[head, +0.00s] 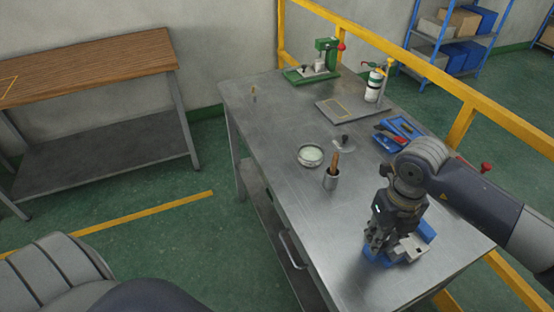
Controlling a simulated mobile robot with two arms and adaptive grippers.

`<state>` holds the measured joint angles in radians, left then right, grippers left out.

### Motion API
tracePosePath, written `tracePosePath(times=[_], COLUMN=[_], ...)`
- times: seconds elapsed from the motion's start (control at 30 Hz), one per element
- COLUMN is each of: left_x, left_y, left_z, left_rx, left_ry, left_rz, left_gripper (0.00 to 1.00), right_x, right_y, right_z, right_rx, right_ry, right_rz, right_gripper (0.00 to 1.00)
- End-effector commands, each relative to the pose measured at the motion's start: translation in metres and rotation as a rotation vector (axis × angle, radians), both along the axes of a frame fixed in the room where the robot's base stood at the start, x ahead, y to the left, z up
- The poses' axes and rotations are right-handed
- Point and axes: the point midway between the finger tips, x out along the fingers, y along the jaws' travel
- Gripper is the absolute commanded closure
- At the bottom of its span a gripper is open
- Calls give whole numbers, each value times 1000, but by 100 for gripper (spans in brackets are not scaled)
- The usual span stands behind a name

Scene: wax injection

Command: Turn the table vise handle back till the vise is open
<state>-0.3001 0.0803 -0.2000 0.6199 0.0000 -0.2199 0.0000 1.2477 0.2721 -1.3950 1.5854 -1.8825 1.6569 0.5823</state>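The table vise (407,249) stands near the front right of the steel workbench (283,190). Its blue body shows on both sides of my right gripper, and a pale metal block shows at its right. My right gripper (376,243) points down over the left part of the vise, with its fingers at or close to it. The vise handle and jaws are hidden or too small to tell, and I cannot tell whether the fingers are closed on the handle. Only part of my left arm shows at the lower left; its gripper is out of view.
A yellow rail (460,127) runs behind. The bench's left front is clear.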

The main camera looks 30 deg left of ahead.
Motion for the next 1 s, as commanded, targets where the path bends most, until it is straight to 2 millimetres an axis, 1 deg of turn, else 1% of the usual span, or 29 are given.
tracePosePath(times=[0.03,0.57,0.87,0.9,0.93,1.0], left_x=[0,0,0,0,0,0], left_y=[0,0,0,0,0,0], left_z=[16,91,133,134,123,116], left_rx=[0,0,0,0,0,0], left_ry=[0,0,0,0,0,0], left_rz=[0,0,0,0,0,0], left_gripper=[67,67,67,67,67,67], right_x=[-2,-3,-4,-3,-1,0], right_y=[0,2,3,4,4,3], right_z=[6,6,5,5,7,21], right_rx=[-2,-4,-5,-2,2,3], right_ry=[5,7,7,5,0,-2], right_rz=[-42,-512,-810,-842,-835,-832], right_gripper=[78,78,78,78,78,78])
